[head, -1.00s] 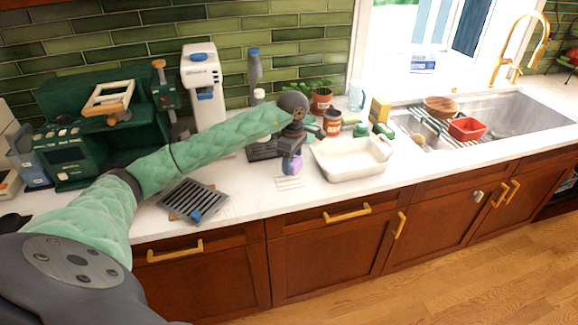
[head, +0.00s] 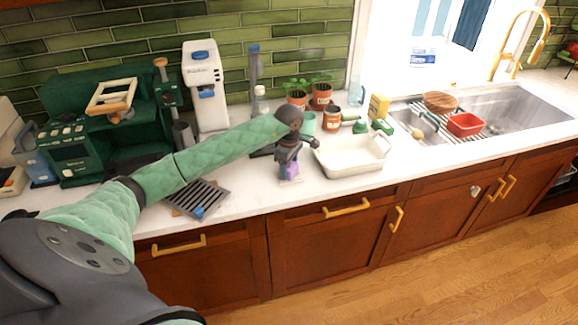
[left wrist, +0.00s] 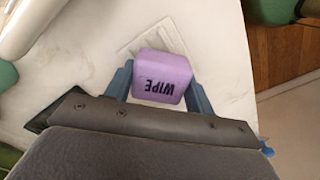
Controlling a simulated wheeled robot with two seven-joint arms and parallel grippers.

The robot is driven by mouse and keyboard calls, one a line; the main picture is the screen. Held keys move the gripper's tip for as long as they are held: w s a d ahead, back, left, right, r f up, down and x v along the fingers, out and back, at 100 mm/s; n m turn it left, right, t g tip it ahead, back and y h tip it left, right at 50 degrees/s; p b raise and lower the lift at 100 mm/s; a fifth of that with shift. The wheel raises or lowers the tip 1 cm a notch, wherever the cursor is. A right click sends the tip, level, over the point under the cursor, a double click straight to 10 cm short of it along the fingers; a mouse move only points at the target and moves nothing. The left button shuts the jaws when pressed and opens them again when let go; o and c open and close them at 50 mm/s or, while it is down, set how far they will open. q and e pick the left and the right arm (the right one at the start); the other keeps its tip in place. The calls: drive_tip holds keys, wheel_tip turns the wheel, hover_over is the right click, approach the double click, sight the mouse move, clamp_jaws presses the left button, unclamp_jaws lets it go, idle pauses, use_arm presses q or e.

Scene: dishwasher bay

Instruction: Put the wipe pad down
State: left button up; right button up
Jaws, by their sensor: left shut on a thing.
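The purple wipe pad (left wrist: 162,77), marked WIPE, is between the two fingers of my left gripper (left wrist: 158,90) in the left wrist view. The gripper is shut on it. In the head view my left gripper (head: 289,172) points down near the counter's front edge, with a little of the purple pad (head: 291,172) showing. A pale flat marked patch (left wrist: 148,38) lies on the counter beneath the pad and partly hidden by it. I cannot tell whether the pad touches the counter. My right gripper is not in view.
A white basin (head: 352,160) stands just right of the left gripper. A dark slatted rack (head: 199,199) lies to its left on the white counter (head: 245,190). Potted plants (head: 321,95) and a small jar (head: 332,118) stand behind. The sink (head: 500,110) is at the right.

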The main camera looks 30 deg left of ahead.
use_arm(q)
drive_tip(key=shift+f, duration=0.1)
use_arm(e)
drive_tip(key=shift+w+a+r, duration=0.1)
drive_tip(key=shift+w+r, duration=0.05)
use_arm(q)
drive_tip(key=o, duration=1)
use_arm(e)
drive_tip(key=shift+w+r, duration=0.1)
